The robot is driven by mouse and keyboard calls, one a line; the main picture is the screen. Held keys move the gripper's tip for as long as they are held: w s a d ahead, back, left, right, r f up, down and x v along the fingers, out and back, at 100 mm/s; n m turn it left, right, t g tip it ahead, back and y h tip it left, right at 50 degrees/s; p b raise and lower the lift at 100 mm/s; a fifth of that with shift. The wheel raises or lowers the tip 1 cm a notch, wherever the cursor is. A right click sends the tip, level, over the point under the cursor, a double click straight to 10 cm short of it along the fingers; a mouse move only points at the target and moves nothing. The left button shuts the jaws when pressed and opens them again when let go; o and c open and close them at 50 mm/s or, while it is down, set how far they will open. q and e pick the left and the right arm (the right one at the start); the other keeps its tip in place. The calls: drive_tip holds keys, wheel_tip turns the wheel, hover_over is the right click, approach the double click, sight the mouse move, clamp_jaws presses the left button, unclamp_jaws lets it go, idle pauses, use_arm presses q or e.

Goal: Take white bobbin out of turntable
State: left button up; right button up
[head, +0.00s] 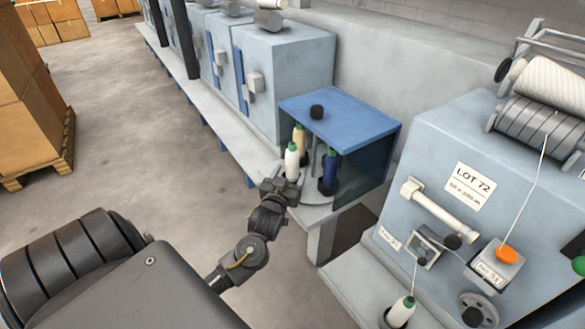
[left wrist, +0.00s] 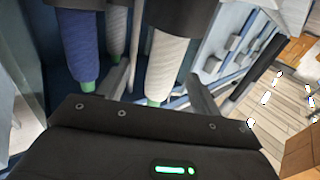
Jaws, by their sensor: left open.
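The white bobbin (head: 291,162) with a green tip stands upright at the front left of the turntable (head: 314,203), under a blue roof. A cream bobbin (head: 299,137) stands behind it and a blue bobbin (head: 330,168) to its right. My left gripper (head: 283,186) is open, low at the white bobbin, and covers its bottom part in the head view. In the left wrist view the white bobbin (left wrist: 168,62) is between the two spread fingers; I cannot tell whether they touch it. The blue bobbin (left wrist: 79,45) and the cream bobbin (left wrist: 117,35) are farther left there.
The blue roof (head: 345,122) with a black knob covers the turntable. A grey-blue machine labelled LOT 72 (head: 470,187) stands on the right, with another white bobbin (head: 402,311) at its foot. Stacked boxes (head: 28,110) are at the left. The floor between is clear.

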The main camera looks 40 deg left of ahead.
sight(291, 165)
use_arm(q)
drive_tip(key=shift+a+x, duration=0.15)
drive_tip(key=shift+x, duration=1.5)
drive_tip(key=shift+a+x, duration=0.1)
drive_tip(key=shift+x, duration=1.55)
drive_tip(key=shift+s+r, duration=0.1)
drive_tip(key=shift+r, duration=0.05)
drive_tip(key=shift+c, duration=0.5)
drive_tip(key=c, duration=1)
drive_tip(key=shift+c, duration=0.2)
drive_tip(key=shift+r, duration=0.15)
